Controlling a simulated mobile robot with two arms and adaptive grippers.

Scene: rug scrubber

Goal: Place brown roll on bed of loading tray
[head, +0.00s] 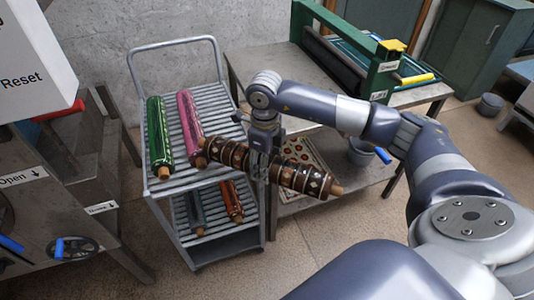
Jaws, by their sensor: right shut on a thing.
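The brown roll (305,180) is patterned with dark bands and has light wooden ends. My right gripper (262,168) points down and is shut around its middle. The roll is tilted in the picture, its right end lower, and it overlaps the right edge of the metal cart (212,97). Whether it touches the cart, I cannot tell. No label marks a loading tray; the green-framed machine (388,62) on the metal table has a flat bed beside it, but I cannot tell if that is it. My left gripper is not in view.
A green roll (158,135) and a pink roll (189,125) lie on the cart's top shelf. An orange roll (231,200) and a grey roll (196,212) lie on its lower shelf. Floor in front is clear.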

